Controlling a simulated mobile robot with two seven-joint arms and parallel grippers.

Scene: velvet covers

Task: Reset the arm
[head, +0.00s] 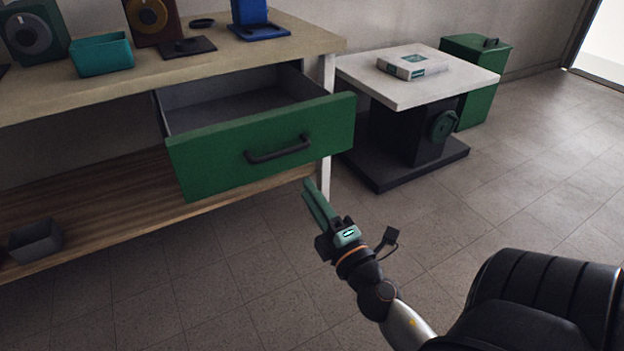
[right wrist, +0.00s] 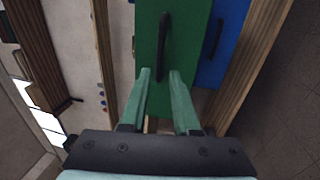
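My right gripper (head: 311,190) is in front of the workbench, a little below and to the front of the pulled-out green drawer (head: 225,157). In the right wrist view its two pale green fingers (right wrist: 160,73) stand apart with nothing between them. The drawer's black handle (head: 278,150) is clear of the fingers in the head view. In the right wrist view the handle (right wrist: 163,48) shows beyond the fingertips on the green front. The visible part of the drawer's inside looks empty. My left gripper is not in view.
The wooden bench top (head: 215,60) carries a teal bin (head: 102,56) and a blue object (head: 255,20). A grey bin (head: 36,240) sits on the lower shelf. Floor in front is clear.

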